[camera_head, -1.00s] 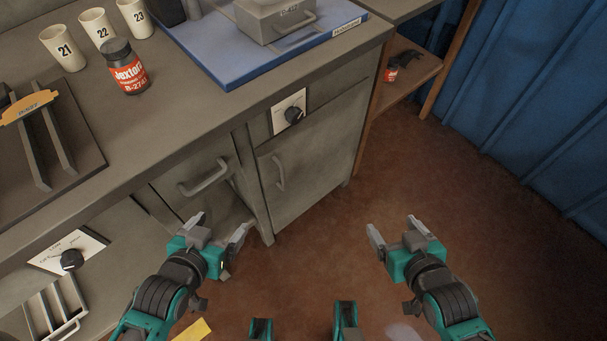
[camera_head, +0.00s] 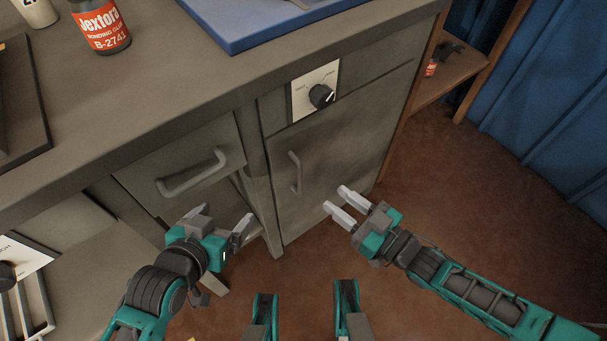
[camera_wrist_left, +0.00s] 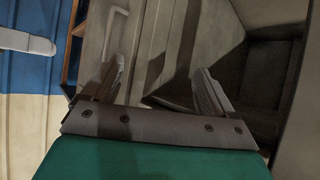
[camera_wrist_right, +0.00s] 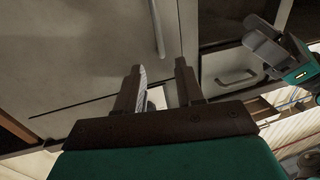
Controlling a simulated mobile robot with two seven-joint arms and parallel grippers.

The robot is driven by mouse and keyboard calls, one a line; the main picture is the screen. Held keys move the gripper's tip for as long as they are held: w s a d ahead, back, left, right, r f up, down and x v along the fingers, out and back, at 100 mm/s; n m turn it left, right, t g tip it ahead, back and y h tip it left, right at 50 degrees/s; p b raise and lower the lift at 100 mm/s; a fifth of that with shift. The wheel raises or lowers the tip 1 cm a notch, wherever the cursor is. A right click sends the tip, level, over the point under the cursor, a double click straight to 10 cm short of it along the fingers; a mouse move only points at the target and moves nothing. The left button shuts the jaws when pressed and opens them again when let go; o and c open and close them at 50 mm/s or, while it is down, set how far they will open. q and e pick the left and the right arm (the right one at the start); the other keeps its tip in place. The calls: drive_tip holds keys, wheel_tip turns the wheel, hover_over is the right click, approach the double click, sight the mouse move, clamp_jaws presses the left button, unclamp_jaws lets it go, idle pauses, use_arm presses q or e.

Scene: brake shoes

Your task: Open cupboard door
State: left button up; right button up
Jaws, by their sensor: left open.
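The grey cupboard door (camera_head: 325,165) appears shut under the workbench, with a vertical bar handle (camera_head: 295,173) near its left edge. The handle also shows at the top of the right wrist view (camera_wrist_right: 157,28), beyond the fingers. My right gripper (camera_head: 336,199) is open and empty, in front of the door and right of the handle, apart from it. My left gripper (camera_head: 222,222) is open and empty, below the drawer handle and left of the door.
A black knob (camera_head: 321,96) on a white plate sits above the door. The drawer (camera_head: 185,165) with its own handle (camera_head: 195,175) is to the left. The bench top holds a red jar (camera_head: 101,25) and a blue mat (camera_head: 270,20). Brown floor is clear at the right.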

drive_tip(key=b+x, duration=0.2)
drive_tip(key=x, duration=0.8)
clamp_jaws()
idle(0.4)
